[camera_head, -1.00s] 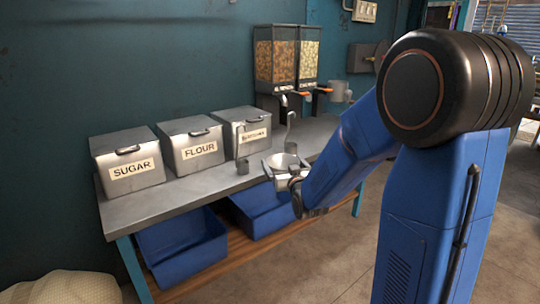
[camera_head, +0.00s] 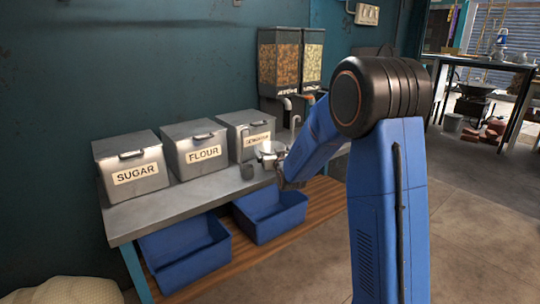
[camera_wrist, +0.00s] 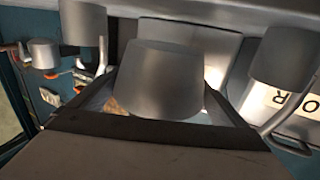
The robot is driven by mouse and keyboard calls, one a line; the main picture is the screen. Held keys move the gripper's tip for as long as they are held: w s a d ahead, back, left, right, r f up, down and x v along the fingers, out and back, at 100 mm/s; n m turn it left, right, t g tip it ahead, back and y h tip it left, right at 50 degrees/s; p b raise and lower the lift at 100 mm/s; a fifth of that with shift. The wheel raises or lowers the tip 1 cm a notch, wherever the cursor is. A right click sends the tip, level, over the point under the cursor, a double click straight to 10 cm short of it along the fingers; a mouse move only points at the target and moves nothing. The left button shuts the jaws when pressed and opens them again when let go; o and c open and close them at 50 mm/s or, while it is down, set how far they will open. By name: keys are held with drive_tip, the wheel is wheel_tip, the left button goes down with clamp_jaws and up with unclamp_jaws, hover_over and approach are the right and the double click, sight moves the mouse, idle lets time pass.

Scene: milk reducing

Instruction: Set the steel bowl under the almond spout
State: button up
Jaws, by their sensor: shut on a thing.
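The steel bowl (camera_head: 268,149) is held at the end of my arm, above the front part of the counter, before the third bin. My gripper (camera_head: 281,167) is shut on it. In the wrist view, a grey steel vessel that looks like the bowl (camera_wrist: 157,78) fills the middle, beyond the dark edge of my gripper (camera_wrist: 150,128). The almond dispenser (camera_head: 279,58) is the left of two clear dispensers at the back of the counter, behind and slightly right of the bowl.
Sugar (camera_head: 130,168), flour (camera_head: 195,147) and a third steel bin (camera_head: 246,133) line the counter (camera_head: 150,211). Blue crates (camera_head: 184,254) sit on the lower shelf. The counter's left front is clear.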

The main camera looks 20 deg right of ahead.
drive_tip(key=shift+w, duration=0.9)
drive_tip(key=shift+w+f, duration=0.15)
drive_tip(key=shift+w, duration=0.1)
drive_tip(key=shift+f, duration=1.55)
drive_tip(key=shift+f, duration=0.1)
drive_tip(key=o, duration=0.7)
drive_tip(key=shift+f, duration=0.1)
drive_tip(key=shift+o, duration=0.2)
drive_tip(key=shift+s+r, duration=0.15)
drive_tip(key=shift+r, duration=0.05)
drive_tip(key=s, duration=1.2)
drive_tip(key=shift+a, duration=0.25)
